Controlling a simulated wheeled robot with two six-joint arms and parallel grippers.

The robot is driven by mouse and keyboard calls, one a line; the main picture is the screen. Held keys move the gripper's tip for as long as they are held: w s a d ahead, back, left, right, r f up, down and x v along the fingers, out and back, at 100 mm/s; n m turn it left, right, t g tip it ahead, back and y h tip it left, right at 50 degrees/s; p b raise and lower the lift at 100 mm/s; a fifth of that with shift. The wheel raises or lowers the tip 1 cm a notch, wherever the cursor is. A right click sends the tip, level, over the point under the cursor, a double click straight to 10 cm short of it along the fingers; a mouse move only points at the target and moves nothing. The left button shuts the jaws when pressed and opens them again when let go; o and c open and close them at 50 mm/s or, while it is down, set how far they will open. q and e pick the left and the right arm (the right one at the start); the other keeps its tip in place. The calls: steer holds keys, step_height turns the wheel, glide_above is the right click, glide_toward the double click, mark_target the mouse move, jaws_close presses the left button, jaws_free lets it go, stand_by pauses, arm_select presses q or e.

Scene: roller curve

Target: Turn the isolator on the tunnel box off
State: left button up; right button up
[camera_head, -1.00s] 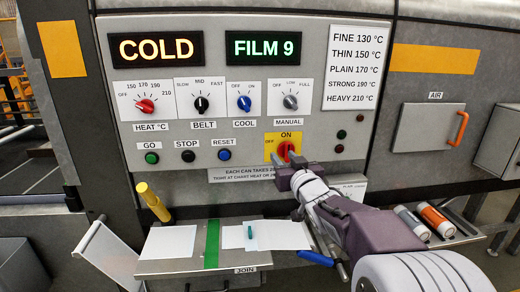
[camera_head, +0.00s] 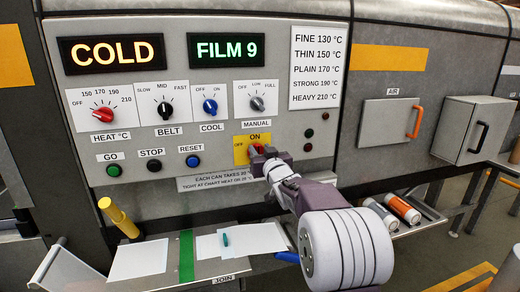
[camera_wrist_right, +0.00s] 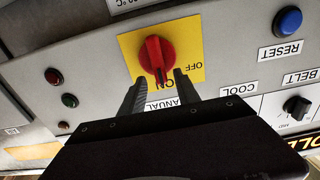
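The isolator is a red rotary knob (camera_wrist_right: 155,58) on a yellow plate (camera_wrist_right: 126,42) marked ON and OFF, on the tunnel box's grey front panel. The wrist view shows it upside down, with the knob's bar in line with the ON mark. In the head view the knob (camera_head: 255,149) is partly hidden by my right gripper (camera_head: 264,157). In the wrist view my right gripper (camera_wrist_right: 160,80) is open, its fingertips at either side of the knob's near end; I cannot tell whether they touch it. My left gripper is not in view.
Heat (camera_head: 103,115), belt (camera_head: 165,110), cool (camera_head: 210,106) and manual (camera_head: 257,103) knobs sit above the isolator. Go, stop and reset buttons (camera_head: 193,161) are to its left. A tray with white sheets (camera_head: 139,259) and a yellow post (camera_head: 118,216) stand below.

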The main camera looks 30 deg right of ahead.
steer(key=shift+w, duration=0.4)
steer(key=shift+s, duration=0.1)
jaws_close()
steer(key=a+f+n+b, duration=0.1)
steer(key=n+b, duration=0.3)
steer(key=n, duration=0.2)
steer(key=f+n+b, duration=0.1)
steer(key=n+b, duration=0.3)
steer(key=n, duration=0.2)
steer(key=a+n+b, duration=0.1)
steer(key=n+b, duration=0.3)
steer(key=n, duration=0.1)
steer(key=shift+w+a+f+n, duration=0.35)
steer(key=shift+f+n, duration=0.05)
steer(key=shift+b, duration=0.3)
